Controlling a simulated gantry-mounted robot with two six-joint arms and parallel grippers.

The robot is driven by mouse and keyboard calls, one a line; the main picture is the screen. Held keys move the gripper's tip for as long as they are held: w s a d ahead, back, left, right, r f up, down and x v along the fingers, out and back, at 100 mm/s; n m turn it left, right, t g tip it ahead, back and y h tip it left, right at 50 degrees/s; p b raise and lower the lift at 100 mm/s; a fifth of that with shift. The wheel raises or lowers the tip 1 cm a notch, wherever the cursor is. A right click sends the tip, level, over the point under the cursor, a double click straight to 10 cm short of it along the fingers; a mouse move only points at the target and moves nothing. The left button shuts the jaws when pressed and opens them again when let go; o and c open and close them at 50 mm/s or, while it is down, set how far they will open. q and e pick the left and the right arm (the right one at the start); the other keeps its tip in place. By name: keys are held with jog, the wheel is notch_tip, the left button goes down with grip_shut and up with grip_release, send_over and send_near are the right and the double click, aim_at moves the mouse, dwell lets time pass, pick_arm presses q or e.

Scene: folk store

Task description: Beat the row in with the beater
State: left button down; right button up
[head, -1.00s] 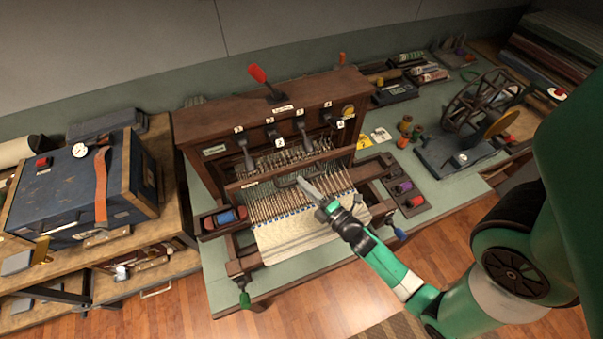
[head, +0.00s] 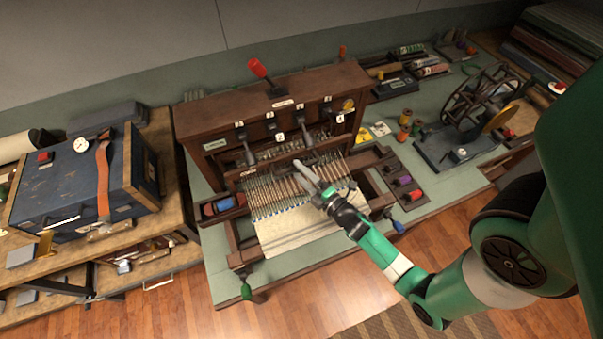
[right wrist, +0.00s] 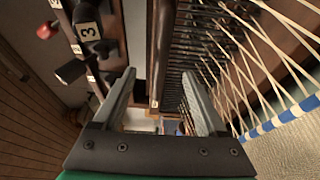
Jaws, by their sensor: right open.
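The dark wooden loom (head: 190,118) stands on the green table in the head view. The beater, a dark wooden crossbar (head: 262,167), spans the pale warp threads (head: 270,193). Cream woven cloth (head: 290,234) lies at the loom's front. My right gripper (head: 298,167) is open over the warp, its tips close to the beater. In the right wrist view, a dark wooden bar (right wrist: 162,45) shows between the parted fingers (right wrist: 160,98); I cannot tell whether they touch it. Warp threads (right wrist: 225,60) run at right there. My left gripper is out of view.
A shuttle with a blue spool (head: 222,206) lies at the loom's left side. Several numbered levers (head: 304,137) stick out above the warp. A spool tray (head: 412,196) sits at right. A blue box (head: 65,185) stands on the left table.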

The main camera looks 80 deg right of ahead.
jog(key=p+v, duration=0.1)
jog(key=v, duration=0.7)
jog(key=shift+p, duration=0.3)
dwell(0.3)
dwell(1.2)
